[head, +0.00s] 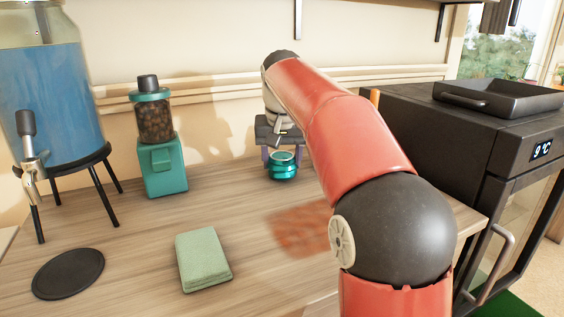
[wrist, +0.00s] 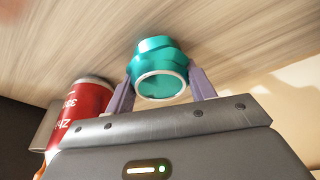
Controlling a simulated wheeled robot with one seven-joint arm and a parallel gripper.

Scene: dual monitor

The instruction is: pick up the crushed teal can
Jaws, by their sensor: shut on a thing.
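The crushed teal can (head: 283,166) is at the back of the wooden counter, below my gripper in the head view. In the wrist view the can (wrist: 158,68) sits between the two purple fingers, with its pale round end facing the camera. My gripper (wrist: 160,82) is shut on the can, one finger on each side; it also shows in the head view (head: 281,158). I cannot tell for sure whether the can touches the counter or is slightly above it.
A red can (wrist: 85,105) stands close beside my gripper in the wrist view. A teal coffee grinder (head: 162,160), a blue water dispenser (head: 45,95), a green cloth (head: 203,260) and a black round mat (head: 68,273) lie left. A black oven (head: 430,130) stands right.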

